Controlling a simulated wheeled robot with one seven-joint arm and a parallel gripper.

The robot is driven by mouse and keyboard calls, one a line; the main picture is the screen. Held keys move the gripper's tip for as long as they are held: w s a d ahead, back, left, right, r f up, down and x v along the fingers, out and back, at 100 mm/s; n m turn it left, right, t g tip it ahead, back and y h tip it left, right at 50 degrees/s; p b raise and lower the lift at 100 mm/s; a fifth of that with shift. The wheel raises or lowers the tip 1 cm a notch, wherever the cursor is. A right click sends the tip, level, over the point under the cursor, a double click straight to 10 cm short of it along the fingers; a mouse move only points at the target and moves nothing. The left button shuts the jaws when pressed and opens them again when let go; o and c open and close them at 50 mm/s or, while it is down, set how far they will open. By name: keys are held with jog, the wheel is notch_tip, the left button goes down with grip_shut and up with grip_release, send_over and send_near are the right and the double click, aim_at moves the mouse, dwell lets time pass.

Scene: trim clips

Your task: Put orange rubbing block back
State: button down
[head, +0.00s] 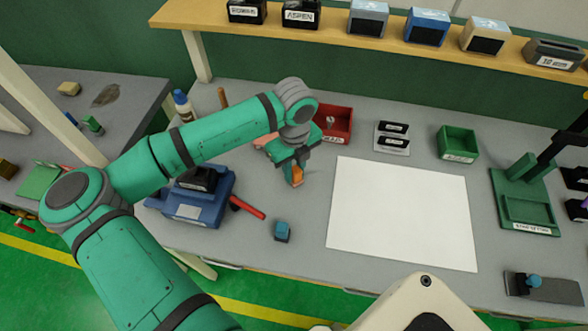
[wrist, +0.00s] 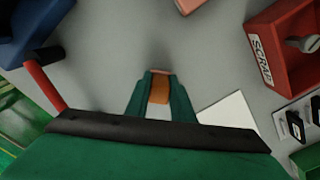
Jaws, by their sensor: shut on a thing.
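My gripper (head: 296,178) is shut on the orange rubbing block (head: 297,173), a small orange piece pinched between the green fingertips. In the wrist view the block (wrist: 160,91) shows between the two fingers (wrist: 160,98). It is held low over the grey bench, left of the white sheet; I cannot tell whether it touches the bench. A salmon-coloured piece (head: 266,144) lies on the bench just beyond the gripper, partly hidden by my arm; it also shows at the top of the wrist view (wrist: 188,5).
A red scrap bin (head: 334,124) stands behind the gripper. A blue machine with a red handle (head: 203,205) is at left, with a small blue block (head: 282,231) in front. The white sheet (head: 403,212) lies clear. A green bin (head: 457,144) and green stand (head: 526,199) are right.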

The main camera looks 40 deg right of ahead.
aim_at(294, 168)
jog(key=c, duration=1.5)
grip_release()
jog(key=shift+f, duration=0.1)
jog(key=shift+c, duration=0.2)
notch_tip(294, 168, up, 12)
